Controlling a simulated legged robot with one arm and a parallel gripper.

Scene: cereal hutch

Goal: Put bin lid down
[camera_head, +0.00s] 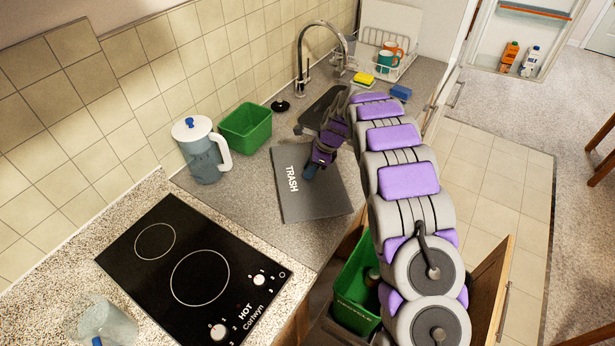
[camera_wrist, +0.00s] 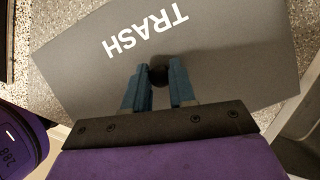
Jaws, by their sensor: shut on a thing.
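The bin lid (camera_head: 300,203) is a flat grey panel with "TRASH" in white letters. In the head view it lies over the counter between the cooktop and the sink, its near right corner by the counter's front edge. I cannot tell whether it touches the counter. My gripper (camera_head: 311,172) is over the lid's far part. In the wrist view the lid (camera_wrist: 215,55) fills most of the picture, and my blue fingertips (camera_wrist: 158,78) are closed around a small dark knob (camera_wrist: 159,76) on it.
A black cooktop (camera_head: 190,270) lies at the near left. A pitcher (camera_head: 203,150) and a green tub (camera_head: 246,127) stand along the tiled wall. A green bin (camera_head: 357,290) sits in an open cabinet below the counter.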

